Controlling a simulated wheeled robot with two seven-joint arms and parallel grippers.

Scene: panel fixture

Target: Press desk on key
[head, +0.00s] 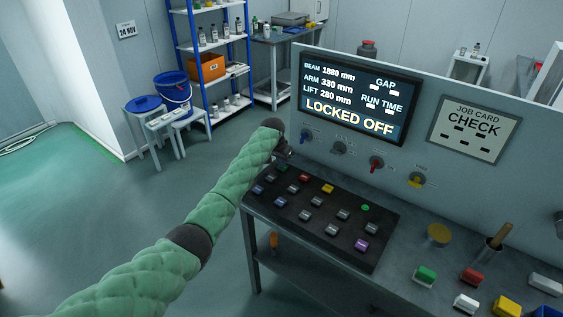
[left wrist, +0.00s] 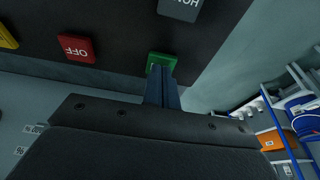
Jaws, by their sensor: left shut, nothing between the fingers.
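A black key panel (head: 330,219) lies on the desk under the wall screen, with several coloured keys. In the left wrist view, a green key (left wrist: 160,61) sits beside a red key marked OFF (left wrist: 76,48); its own label is mostly hidden by my fingers. My left gripper (head: 285,154) is at the panel's far left corner. In the left wrist view its shut, empty fingers (left wrist: 162,70) overlap the green key's near part. I cannot tell whether they touch it. My right gripper is not in view.
The screen (head: 353,97) reads LOCKED OFF. Several knobs (head: 339,149) line the upright panel behind the keys. A grey key (left wrist: 180,8) is close to the green one.

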